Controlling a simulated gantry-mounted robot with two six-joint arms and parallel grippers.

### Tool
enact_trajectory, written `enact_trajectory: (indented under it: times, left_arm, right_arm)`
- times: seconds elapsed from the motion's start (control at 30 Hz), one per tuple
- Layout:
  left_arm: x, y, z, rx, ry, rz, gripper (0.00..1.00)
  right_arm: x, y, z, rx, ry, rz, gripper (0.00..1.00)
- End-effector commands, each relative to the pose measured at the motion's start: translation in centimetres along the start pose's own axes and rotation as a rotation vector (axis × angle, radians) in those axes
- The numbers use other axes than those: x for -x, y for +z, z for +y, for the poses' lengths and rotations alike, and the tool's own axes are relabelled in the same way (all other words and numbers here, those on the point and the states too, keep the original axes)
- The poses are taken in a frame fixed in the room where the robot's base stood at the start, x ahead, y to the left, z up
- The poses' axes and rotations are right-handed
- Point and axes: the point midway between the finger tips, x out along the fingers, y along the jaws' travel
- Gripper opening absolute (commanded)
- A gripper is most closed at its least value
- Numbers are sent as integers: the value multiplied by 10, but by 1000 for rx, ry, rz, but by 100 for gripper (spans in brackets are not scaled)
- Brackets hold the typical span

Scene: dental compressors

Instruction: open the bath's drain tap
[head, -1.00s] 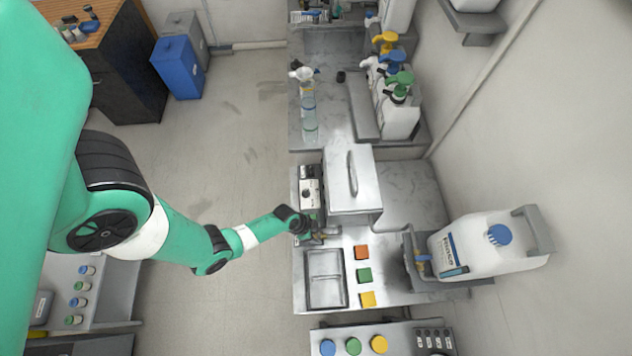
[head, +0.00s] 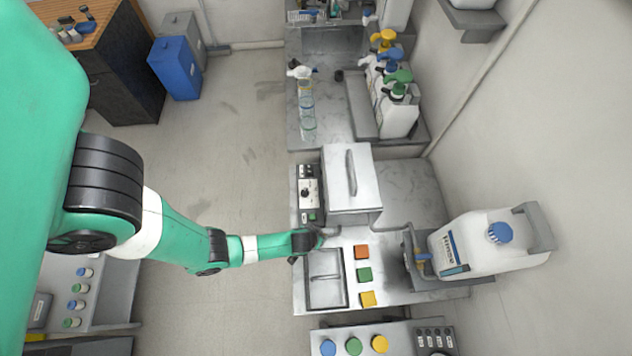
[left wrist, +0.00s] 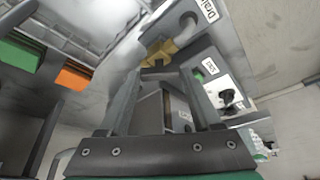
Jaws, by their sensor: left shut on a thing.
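The bath (head: 351,178) is a steel box with a lid and long handle, with a control panel on its left. Its drain tap (left wrist: 158,52) is brass and shows in the left wrist view, beside a "Drain" label (left wrist: 208,10). My left gripper (head: 318,238) is at the front of the bath in the head view, hiding most of the tap there. In the left wrist view my left gripper (left wrist: 163,75) has its two fingers at the tap, shut on its grey lever. The grip itself is partly hidden. My right gripper is not in view.
A steel sink tray (head: 326,292) lies just below the gripper in the head view. Orange, green (head: 364,275) and yellow blocks stand right of it. A white jug (head: 485,245) sits at the right wall. Bottles with coloured tops stand behind the bath.

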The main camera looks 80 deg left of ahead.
Motion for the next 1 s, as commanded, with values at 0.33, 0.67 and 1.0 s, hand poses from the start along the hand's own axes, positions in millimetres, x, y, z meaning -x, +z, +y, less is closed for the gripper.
enact_trajectory:
  times: [0.33, 0.67, 1.0]
  left_arm:
    - [1, -1, 4, 298, -125, -3, 9]
    - [-1, -1, 5, 515, -212, -4, 9]
    - [-1, -1, 6, 607, -250, -5, 9]
  right_arm:
    - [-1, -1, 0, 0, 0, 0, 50]
    - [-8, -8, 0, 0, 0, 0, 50]
    - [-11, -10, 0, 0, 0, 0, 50]
